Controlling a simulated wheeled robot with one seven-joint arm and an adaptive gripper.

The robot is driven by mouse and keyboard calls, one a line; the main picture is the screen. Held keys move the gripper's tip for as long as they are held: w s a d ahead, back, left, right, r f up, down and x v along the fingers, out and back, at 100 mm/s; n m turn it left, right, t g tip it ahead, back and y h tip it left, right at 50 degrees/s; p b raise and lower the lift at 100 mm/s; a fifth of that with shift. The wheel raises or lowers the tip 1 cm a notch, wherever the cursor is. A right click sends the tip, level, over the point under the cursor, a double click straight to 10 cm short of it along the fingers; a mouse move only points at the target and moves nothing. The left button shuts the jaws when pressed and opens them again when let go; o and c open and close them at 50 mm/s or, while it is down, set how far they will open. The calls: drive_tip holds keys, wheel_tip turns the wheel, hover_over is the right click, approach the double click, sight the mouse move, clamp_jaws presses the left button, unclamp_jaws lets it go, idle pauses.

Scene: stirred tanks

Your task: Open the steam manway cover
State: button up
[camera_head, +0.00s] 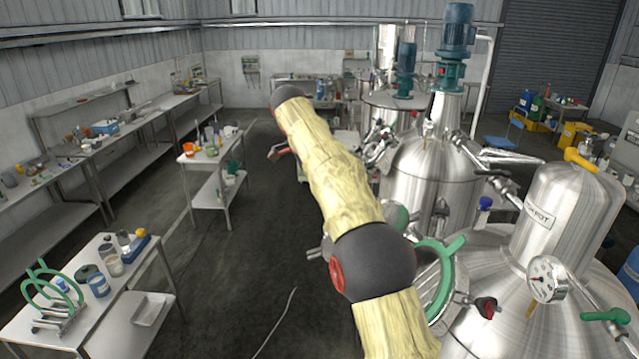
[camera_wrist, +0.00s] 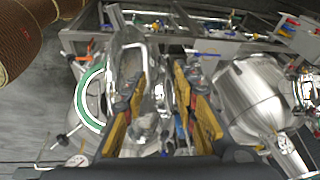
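In the wrist view a green ring (camera_wrist: 82,98) curves at the left, partly behind shiny metal parts. My gripper (camera_wrist: 165,100) is open, its two yellow-and-black fingers apart. Shiny metal shows between and beyond the fingers; I cannot tell whether they touch it. In the head view my arm hides the gripper.
A dial gauge (camera_head: 547,279), a red-and-black knob (camera_head: 486,307) and a green lever (camera_head: 606,316) stick out near the vessel. Another stirred tank (camera_head: 433,172) stands behind. A cluttered bench (camera_head: 105,318) is at left; the floor between is mostly clear.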

drive_tip(key=v, duration=0.5)
idle(0.6)
